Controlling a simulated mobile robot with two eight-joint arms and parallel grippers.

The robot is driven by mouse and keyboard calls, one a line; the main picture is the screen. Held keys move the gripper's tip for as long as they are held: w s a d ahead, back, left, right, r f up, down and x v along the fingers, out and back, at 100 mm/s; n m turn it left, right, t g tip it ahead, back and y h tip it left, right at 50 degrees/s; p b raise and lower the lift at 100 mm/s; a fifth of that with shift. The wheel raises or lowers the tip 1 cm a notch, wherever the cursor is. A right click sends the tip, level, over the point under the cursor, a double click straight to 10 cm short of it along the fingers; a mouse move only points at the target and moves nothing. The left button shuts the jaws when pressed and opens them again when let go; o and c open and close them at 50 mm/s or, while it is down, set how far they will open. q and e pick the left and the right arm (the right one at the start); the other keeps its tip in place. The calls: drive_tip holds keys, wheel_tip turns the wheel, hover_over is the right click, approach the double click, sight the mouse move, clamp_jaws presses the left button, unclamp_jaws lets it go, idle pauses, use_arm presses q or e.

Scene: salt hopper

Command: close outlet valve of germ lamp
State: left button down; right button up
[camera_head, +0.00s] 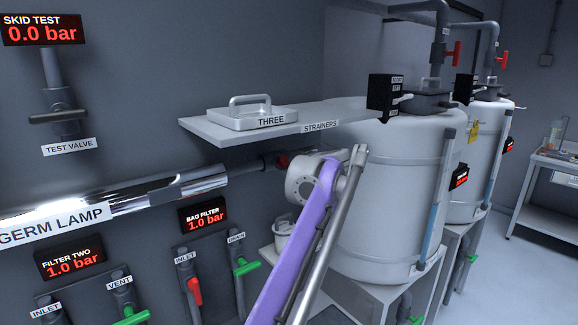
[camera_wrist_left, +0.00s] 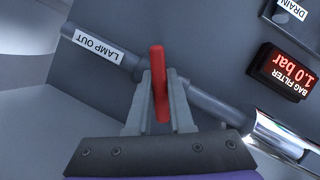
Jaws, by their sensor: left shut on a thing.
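The germ lamp (camera_head: 150,199) is a shiny metal tube on the wall at the left in the head view. Its chrome end (camera_wrist_left: 275,137) shows at the lower right in the left wrist view. A grey pipe leads from it to a "LAMP OUT" label (camera_wrist_left: 98,46). The outlet valve's red handle (camera_wrist_left: 158,70) stands upright in the wrist picture, at a steep angle across the slanting pipe. A bit of its red (camera_head: 282,161) shows in the head view beside my wrist. My left gripper (camera_wrist_left: 161,88) is shut on this handle, one finger on each side. My right gripper is out of view.
A shelf (camera_head: 225,132) with a lidded tray juts out above my left wrist. A large white tank (camera_head: 385,200) stands close to its right. Below are the bag filter display (camera_head: 204,215), a red inlet handle (camera_head: 195,291) and a green drain handle (camera_head: 246,267).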

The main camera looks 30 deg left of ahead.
use_arm(q)
drive_tip(key=shift+r+m+g+p, duration=0.1)
drive_tip(key=shift+m+g+p, duration=0.35)
drive_tip(key=shift+m+g, duration=0.55)
drive_tip(key=shift+m+g+y+p, duration=0.3)
drive_tip(key=shift+m+y, duration=0.1)
drive_tip(key=shift+m, duration=0.6)
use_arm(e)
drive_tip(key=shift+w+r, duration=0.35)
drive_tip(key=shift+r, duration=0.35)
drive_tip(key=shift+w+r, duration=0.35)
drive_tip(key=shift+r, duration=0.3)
use_arm(q)
drive_tip(key=c, duration=0.8)
unclamp_jaws()
drive_tip(key=shift+d, duration=0.1)
drive_tip(key=v, duration=1)
drive_tip(key=shift+d, duration=0.25)
drive_tip(key=shift+r, duration=0.15)
